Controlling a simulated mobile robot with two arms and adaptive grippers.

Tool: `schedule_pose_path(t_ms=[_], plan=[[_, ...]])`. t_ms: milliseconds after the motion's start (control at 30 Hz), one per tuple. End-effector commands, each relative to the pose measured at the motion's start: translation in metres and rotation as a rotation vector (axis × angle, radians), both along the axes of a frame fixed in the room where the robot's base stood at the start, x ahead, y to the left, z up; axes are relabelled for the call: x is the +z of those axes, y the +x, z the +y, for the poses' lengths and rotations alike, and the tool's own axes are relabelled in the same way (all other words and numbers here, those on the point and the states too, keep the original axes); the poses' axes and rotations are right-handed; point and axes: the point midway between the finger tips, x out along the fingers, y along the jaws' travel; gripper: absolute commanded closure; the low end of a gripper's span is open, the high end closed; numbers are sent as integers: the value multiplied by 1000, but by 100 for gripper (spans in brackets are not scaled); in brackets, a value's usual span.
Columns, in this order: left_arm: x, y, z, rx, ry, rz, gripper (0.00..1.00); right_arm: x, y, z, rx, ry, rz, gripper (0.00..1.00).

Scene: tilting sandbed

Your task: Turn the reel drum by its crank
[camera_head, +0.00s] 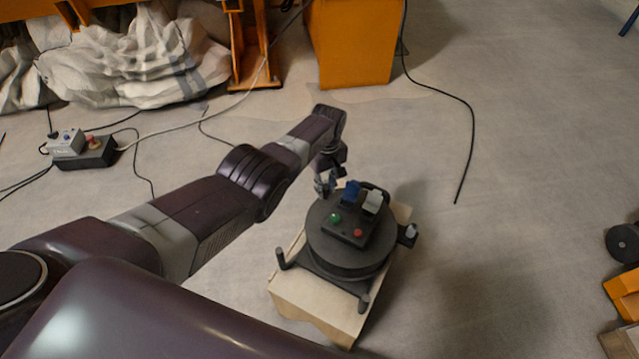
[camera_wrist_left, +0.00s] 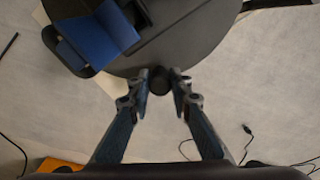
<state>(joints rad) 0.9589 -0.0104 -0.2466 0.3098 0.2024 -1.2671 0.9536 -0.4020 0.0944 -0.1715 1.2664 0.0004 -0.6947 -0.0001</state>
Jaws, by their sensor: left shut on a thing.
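The dark round reel drum (camera_head: 325,252) stands on a light wooden block on the floor. A black box with a green and a red button sits on its top, with a blue plug and a white plug in it. My left gripper (camera_head: 325,184) is at the drum's far left edge. In the left wrist view my left gripper (camera_wrist_left: 158,76) is shut on a dark round knob (camera_wrist_left: 159,84), which looks like the crank's handle at the drum's rim. The crank's arm cannot be made out. My right gripper is not in view.
The wooden block (camera_head: 312,301) has black posts near its corners. A loose cable (camera_head: 473,130) lies at the upper right. An orange cabinet (camera_head: 350,45) stands behind, and a small switch box (camera_head: 88,150) lies at the left.

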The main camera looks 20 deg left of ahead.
Motion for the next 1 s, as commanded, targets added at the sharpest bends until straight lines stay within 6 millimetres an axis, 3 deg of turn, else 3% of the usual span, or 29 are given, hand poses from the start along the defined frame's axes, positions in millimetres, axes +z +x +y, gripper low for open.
schedule_pose_path(t_ms=[667, 700, 800, 867, 1000], plan=[[1, -1, -5, 49, 5, -3, 100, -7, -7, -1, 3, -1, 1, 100], [1, -1, -5, 49, 5, -3, 79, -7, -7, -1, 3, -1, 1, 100], [1, -1, -5, 48, 4, -2, 68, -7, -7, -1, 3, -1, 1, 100], [1, -2, -5, 48, 4, -2, 63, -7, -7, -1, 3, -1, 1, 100], [1, -2, -6, 48, 2, -1, 63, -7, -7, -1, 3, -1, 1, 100]])
